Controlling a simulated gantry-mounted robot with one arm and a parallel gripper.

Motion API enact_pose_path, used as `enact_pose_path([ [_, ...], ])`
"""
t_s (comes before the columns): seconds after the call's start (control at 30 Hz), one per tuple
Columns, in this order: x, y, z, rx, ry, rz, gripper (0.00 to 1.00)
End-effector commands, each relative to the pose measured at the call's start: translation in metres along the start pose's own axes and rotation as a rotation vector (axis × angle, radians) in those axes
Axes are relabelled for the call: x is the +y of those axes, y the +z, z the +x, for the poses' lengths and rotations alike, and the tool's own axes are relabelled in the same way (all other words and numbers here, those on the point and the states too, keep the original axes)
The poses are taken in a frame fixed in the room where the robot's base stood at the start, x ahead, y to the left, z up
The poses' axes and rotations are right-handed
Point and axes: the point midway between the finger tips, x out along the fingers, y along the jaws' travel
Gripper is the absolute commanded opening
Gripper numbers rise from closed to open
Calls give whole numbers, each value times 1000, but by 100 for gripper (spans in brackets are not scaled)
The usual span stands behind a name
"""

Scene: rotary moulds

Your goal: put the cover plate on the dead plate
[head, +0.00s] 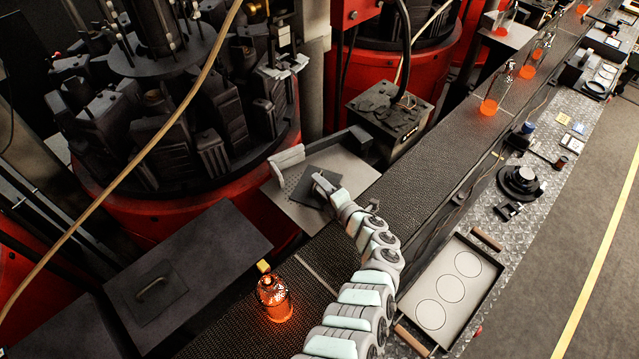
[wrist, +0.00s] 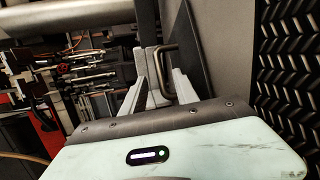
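The cover plate (head: 313,188) is a dark square sheet over the right part of the dead plate (head: 287,196), a pale perforated tray beside the conveyor. In the wrist view the cover plate (wrist: 187,45) shows nearly edge-on, close along the grey dead plate (wrist: 226,50); I cannot tell if they touch. Its bent handle (wrist: 168,72) is between the fingers of my gripper (wrist: 152,52), which look shut on it. In the head view my gripper (head: 323,184) is over the cover plate and hides part of it.
A glowing bottle (head: 274,298) stands on the conveyor (head: 345,243) in front, with several more farther along. A dark lidded box (head: 185,275) is at left. Red mould machines (head: 150,205) stand behind. A tray with circles (head: 450,290) is at right.

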Motion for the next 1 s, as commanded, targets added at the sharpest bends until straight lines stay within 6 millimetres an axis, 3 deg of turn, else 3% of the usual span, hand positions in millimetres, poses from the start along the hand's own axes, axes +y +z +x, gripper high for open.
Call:
enact_pose_path([
  [0.8,0,0,-88,4,-1,-6,36],
  [1.0,1,0,-99,2,0,-3,36],
])
